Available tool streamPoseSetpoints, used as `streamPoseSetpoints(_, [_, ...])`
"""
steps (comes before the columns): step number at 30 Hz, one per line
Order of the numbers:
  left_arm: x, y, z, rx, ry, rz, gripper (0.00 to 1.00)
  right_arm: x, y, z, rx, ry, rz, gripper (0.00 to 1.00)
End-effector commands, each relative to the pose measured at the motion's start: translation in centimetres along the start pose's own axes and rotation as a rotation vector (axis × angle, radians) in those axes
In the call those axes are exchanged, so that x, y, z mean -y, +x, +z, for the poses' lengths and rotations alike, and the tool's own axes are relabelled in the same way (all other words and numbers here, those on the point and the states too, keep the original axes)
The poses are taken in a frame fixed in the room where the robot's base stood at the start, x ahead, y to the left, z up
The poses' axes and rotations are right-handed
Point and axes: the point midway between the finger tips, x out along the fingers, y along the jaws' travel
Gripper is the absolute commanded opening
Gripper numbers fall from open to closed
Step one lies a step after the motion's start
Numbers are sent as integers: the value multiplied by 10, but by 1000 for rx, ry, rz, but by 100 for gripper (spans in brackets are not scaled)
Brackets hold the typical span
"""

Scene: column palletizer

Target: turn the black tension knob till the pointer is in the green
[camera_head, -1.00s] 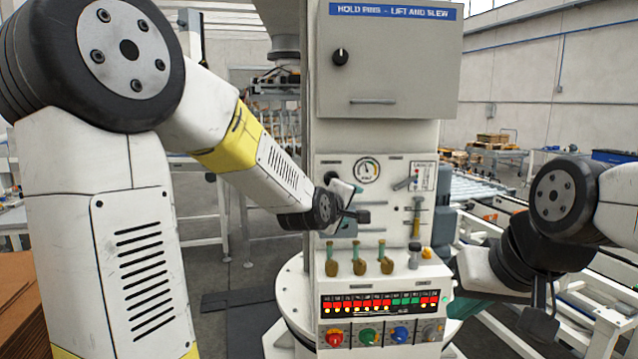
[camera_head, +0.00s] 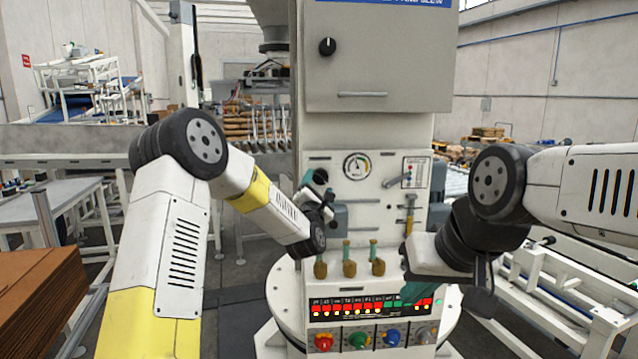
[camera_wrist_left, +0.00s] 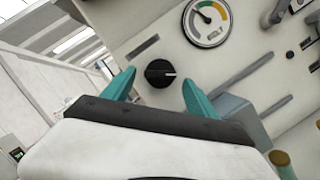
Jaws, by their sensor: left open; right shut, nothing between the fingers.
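The black tension knob (camera_wrist_left: 160,73) has a white mark and sits on the pale panel in the left wrist view. My left gripper (camera_wrist_left: 158,79) is open, its teal fingers on either side of the knob; contact cannot be told. My right gripper (camera_head: 408,290) is shut and empty by the lower light panel.
Another black knob (camera_head: 327,46) is on the upper cabinet. Several brass-coloured levers (camera_head: 349,262) stand below the gauge, above a row of lights (camera_head: 350,305) and coloured knobs (camera_head: 358,340). A lever (camera_head: 395,181) and a yellow-handled tool (camera_head: 410,205) are right of the gauge.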

Motion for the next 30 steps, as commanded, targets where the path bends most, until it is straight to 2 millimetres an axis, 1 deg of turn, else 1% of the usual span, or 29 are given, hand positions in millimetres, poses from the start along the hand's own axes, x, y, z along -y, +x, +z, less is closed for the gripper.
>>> streamPoseSetpoints(1, [1,7,0,0,0,0,67,0,0,0,0,0,0,0])
streamPoseSetpoints(3, [1,14,0,0,0,0,67,0,0,0,0,0,0,0])
streamPoseSetpoints(6, [0,20,0,1,1,-1,67,0,0,0,0,0,0,0])
streamPoseSetpoints(14, [0,21,0,0,2,-2,67,0,0,0,0,0,0,0])
streamPoseSetpoints(15, [0,21,0,0,2,-2,63,0,0,0,0,0,0,0])
streamPoseSetpoints(17, [0,21,0,0,2,-2,51,0,0,0,0,0,0,0])
streamPoseSetpoints(21, [0,21,0,0,2,-1,24,0,0,0,0,0,0,0])
streamPoseSetpoints(24, [0,21,0,1,2,0,8,0,0,0,0,0,0,0])
streamPoseSetpoints(30, [-1,21,0,2,21,-4,8,0,0,0,0,0,0,0])
